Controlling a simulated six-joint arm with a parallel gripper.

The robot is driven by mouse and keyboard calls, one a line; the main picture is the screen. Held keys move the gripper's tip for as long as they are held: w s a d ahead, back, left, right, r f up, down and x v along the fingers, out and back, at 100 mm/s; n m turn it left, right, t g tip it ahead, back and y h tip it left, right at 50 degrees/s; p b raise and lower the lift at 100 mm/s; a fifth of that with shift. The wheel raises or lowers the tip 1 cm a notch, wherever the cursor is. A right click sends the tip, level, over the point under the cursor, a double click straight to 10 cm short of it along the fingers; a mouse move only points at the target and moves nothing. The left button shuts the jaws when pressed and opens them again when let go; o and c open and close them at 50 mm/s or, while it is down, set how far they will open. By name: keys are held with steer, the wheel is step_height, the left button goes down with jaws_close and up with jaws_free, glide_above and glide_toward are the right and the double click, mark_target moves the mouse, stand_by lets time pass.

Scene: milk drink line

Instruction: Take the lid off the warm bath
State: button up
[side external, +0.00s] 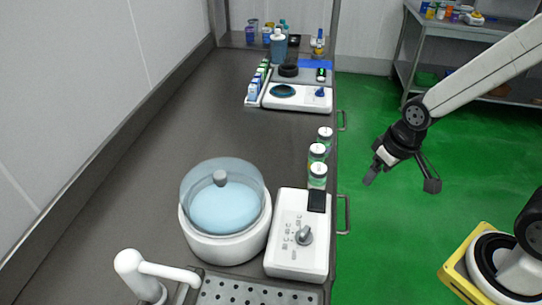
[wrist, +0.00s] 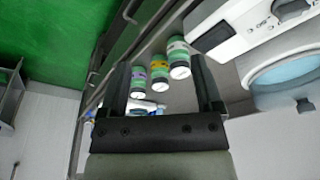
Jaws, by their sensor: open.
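The warm bath (side external: 225,245) is a round white tub on the grey counter at the lower middle of the side view. A clear domed lid (side external: 192,182) with a grey knob (side external: 220,177) sits on it, with light blue water showing through. The bath's edge and lid also show at the right of the wrist view (wrist: 290,75). My gripper (side external: 402,184) is open and empty, out over the green floor to the right of the counter, well apart from the bath. Its two fingers (wrist: 160,85) stand wide apart in the wrist view.
A white control box (side external: 285,258) with a knob stands right of the bath. Several green-banded jars (side external: 318,172) line the counter's right edge between my gripper and the bath's far side. A perforated drain (side external: 250,293) and white tap (side external: 150,270) are in front.

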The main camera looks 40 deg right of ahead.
steer(key=shift+w, duration=0.1)
step_height(320, 180, up, 8)
steer(key=n+g+y, duration=0.1)
steer(key=n+g, duration=0.3)
steer(key=n, duration=2.3)
glide_above(220, 174)
steer(key=shift+w+d, duration=0.2)
steer(key=shift+w, duration=0.2)
steer(key=shift+s+a+f, duration=0.1)
steer(key=shift+f, duration=1.2)
steer(key=shift+s+a+f, duration=0.1)
steer(key=shift+s+f, duration=0.05)
steer(key=shift+f, duration=1.15)
steer(key=shift+s+a+f, duration=0.1)
steer(key=shift+s+f, duration=0.05)
steer(key=shift+f, duration=1.15)
